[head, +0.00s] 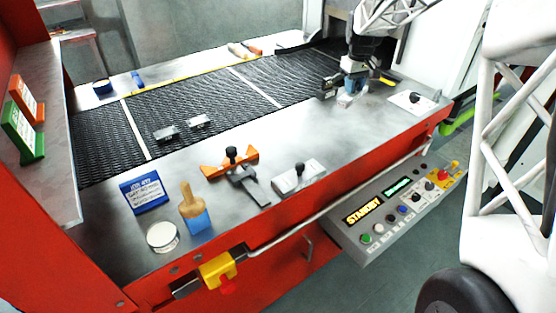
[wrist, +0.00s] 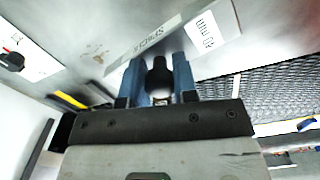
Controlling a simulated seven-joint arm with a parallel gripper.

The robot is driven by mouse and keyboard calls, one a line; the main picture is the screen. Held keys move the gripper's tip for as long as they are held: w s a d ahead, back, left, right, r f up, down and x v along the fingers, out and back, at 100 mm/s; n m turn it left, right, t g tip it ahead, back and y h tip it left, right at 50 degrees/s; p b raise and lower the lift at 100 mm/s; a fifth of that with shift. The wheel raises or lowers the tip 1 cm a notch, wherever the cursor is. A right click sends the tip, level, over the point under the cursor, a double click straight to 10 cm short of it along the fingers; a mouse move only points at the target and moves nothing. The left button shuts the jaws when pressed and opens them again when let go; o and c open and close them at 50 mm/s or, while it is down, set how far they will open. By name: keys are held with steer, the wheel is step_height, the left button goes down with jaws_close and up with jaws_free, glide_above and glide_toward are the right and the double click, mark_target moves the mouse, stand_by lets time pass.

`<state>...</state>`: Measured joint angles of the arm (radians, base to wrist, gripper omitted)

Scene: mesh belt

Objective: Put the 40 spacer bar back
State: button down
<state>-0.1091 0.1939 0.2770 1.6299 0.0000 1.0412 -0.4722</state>
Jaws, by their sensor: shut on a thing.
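My gripper (head: 352,90) is over the far right part of the steel bench top, near the mesh belt's edge. In the wrist view my gripper (wrist: 160,85) has its blue fingers closed around a black knob (wrist: 160,68). Beyond the fingers is a pale grey bar with a "40 MM" label, the 40 spacer bar (wrist: 226,18). A strip beside it carries lettering that looks like "SPACER". In the head view the bar is mostly hidden by my gripper. I cannot tell whether it touches the bench.
A pale plate with a black knob (head: 410,101) lies to the right; another knobbed grey block (head: 299,177) lies nearer the front. An orange clamp (head: 231,162), blue card (head: 144,190), brush (head: 194,211) and round tin (head: 162,237) stand left. The mesh belt (head: 200,107) runs behind. The bench between is clear.

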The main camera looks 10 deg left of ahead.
steer(key=shift+s+a+r+n, duration=0.15)
steer(key=shift+s+n, duration=0.2)
steer(key=shift+n, duration=0.25)
steer(key=shift+s+a+r+n, duration=0.15)
steer(key=shift+s+n, duration=0.15)
steer(key=shift+n, duration=0.3)
steer(key=s+a+n, duration=2)
steer(key=s+n, duration=0.1)
steer(key=n, duration=0.9)
steer(key=shift+f+n, duration=0.3)
steer(key=shift+f, duration=0.1)
steer(key=shift+s+a, duration=0.1)
steer(key=shift+f, duration=3.15)
steer(key=shift+f, duration=1.85)
steer(key=shift+f, duration=0.1)
